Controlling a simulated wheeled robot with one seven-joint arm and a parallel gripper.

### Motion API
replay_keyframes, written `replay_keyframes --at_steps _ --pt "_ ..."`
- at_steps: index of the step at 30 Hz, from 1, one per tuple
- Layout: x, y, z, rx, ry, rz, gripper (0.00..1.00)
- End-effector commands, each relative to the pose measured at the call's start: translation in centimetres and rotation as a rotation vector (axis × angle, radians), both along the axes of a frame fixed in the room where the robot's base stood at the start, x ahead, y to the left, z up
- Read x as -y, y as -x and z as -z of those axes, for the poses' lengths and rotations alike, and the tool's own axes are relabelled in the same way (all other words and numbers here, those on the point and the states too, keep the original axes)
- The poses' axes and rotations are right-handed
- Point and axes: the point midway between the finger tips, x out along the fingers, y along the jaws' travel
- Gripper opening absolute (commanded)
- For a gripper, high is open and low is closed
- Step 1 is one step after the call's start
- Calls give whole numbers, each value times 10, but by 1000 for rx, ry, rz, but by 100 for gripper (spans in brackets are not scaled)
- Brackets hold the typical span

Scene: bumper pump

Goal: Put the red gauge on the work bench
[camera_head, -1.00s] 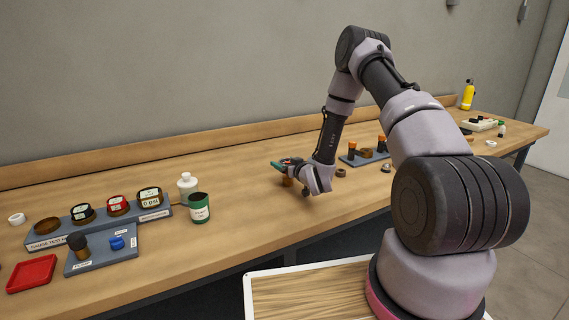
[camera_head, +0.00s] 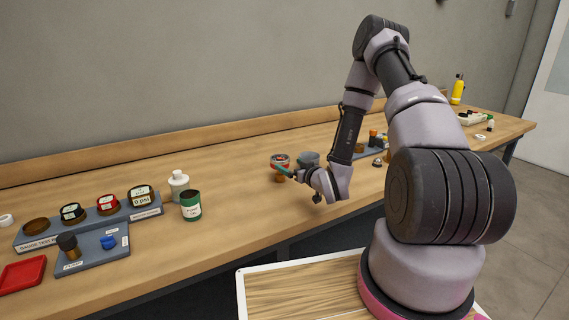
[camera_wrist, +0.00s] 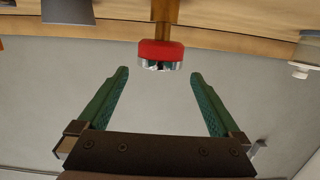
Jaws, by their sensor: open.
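A red-bodied gauge (camera_head: 280,159) with a bright rim stands on a brass stem above the middle of the work bench (camera_head: 235,190). In the wrist view the red gauge (camera_wrist: 160,52) is near the top centre, its brass stem running to the top edge. My gripper (camera_wrist: 159,73) is open, its green fingers apart and empty. The gauge is just beyond the fingertips, between their lines, with visible gaps on both sides. In the head view my gripper (camera_head: 287,171) is close to the gauge's right side. Another red round gauge (camera_head: 108,204) sits in the rack at left.
The gauge rack (camera_head: 60,236) holds several round pieces. A blue-grey tray (camera_head: 85,262), red dish (camera_head: 22,272), green cup (camera_head: 190,206) and white bottle (camera_head: 178,185) are nearby. A grey object (camera_head: 309,158) is behind my gripper. The bench between cup and gauge is clear.

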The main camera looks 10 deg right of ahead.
Motion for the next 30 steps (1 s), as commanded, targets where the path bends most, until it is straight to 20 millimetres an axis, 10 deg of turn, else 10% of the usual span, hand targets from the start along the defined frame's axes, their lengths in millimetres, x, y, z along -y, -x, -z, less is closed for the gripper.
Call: replay_keyframes --at_steps 11,20,30 --pt "11 -2 -20 -34 24 16 100" --pt "47 -22 -114 -224 94 136 100" --pt "72 34 -233 -448 64 305 100"
